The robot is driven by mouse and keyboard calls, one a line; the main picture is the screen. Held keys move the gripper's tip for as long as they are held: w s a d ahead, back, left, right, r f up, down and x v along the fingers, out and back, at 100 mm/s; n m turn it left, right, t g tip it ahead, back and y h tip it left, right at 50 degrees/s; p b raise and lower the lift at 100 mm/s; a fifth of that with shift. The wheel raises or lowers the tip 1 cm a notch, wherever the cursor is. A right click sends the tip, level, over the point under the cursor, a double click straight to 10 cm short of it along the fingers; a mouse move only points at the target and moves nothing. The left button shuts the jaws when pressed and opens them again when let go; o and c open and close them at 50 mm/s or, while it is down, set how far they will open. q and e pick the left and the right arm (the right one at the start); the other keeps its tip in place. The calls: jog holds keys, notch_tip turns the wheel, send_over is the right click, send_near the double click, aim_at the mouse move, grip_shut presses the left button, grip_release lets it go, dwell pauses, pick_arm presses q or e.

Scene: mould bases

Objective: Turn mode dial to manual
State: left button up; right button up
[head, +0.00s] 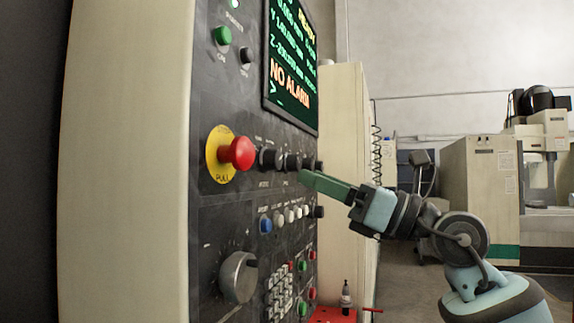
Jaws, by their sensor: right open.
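The control panel (225,188) stands upright on the left and is seen at a steep angle. A row of black knobs (267,158) sits right of the red emergency button; the labels are too small to read. A large silver dial (238,277) is at the lower left of the panel. I cannot tell which of these is the mode dial. My right gripper (306,180) comes in from the right, with its green fingers pointing at the panel just below the right-hand black knobs. It is open and holds nothing visible; contact cannot be made out. My left gripper is out of view.
The red emergency button (237,153) on its yellow plate sticks out left of the knobs. Coloured push buttons (280,218) lie below them, and a screen (291,66) reads NO ALARM above. A red tray (330,315) is at the bottom. Machines stand behind on the right.

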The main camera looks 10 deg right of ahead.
aim_at(279, 163)
jog(key=x, duration=0.5)
jog(key=shift+a+r+p, duration=0.1)
jog(key=shift+a+p, duration=0.05)
jog(key=shift+p, duration=0.25)
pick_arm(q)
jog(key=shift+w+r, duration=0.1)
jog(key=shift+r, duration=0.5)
pick_arm(e)
jog(key=shift+w+a+r, duration=0.1)
jog(key=shift+w+a, duration=0.2)
jog(key=shift+a, duration=0.15)
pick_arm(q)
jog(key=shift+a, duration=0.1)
pick_arm(e)
jog(key=c, duration=1)
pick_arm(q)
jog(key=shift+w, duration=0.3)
